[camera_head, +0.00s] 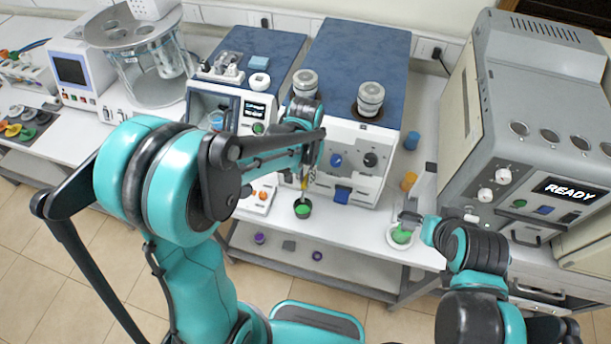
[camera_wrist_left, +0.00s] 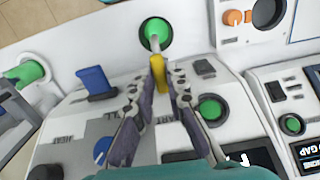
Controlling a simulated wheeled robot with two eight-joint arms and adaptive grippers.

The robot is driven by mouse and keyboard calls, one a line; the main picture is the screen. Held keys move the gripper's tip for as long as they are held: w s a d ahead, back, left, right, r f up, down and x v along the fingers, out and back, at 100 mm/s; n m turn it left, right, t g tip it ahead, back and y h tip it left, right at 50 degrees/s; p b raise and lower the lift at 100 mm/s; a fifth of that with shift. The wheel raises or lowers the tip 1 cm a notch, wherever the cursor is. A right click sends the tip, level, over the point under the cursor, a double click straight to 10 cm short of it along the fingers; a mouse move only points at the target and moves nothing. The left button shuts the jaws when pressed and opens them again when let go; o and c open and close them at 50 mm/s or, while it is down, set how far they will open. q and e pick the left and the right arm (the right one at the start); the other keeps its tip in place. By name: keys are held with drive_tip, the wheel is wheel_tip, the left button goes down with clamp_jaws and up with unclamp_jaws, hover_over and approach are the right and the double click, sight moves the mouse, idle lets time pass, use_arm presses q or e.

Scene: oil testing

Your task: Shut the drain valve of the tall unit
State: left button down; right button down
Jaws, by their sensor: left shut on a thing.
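The tall white unit with a blue top (camera_head: 362,62) stands in the middle of the table. A yellow valve handle (camera_wrist_left: 159,72) sits low on its front, by a thin pale spout above a dark-rimmed cup of green liquid (camera_wrist_left: 157,35). This cup also shows in the head view (camera_head: 302,207). My left gripper (camera_wrist_left: 168,82) is shut on the yellow handle, with its fingers either side of it. In the head view, my left arm hides part of the unit's front. My right gripper (camera_head: 412,219) is by a white dish with green contents (camera_head: 401,235); its fingers are unclear.
A blue lever (camera_head: 342,194) sticks out low on the unit, right of the yellow handle in the head view. A blue knob (camera_head: 336,160) is above it. A large machine reading READY (camera_head: 570,190) stands at right. A smaller blue-topped device (camera_head: 257,105) stands close at left.

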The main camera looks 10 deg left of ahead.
use_arm(q)
drive_tip(key=m+b, duration=0.1)
drive_tip(key=m, duration=0.3)
drive_tip(key=m+b, duration=0.1)
drive_tip(key=m, duration=0.3)
drive_tip(key=shift+m, duration=0.3)
drive_tip(key=m, duration=0.4)
drive_tip(key=shift+b, duration=0.35)
drive_tip(key=m, duration=0.4)
drive_tip(key=shift+m, duration=0.6)
drive_tip(key=c, duration=1.5)
unclamp_jaws()
drive_tip(key=shift+c, duration=0.2)
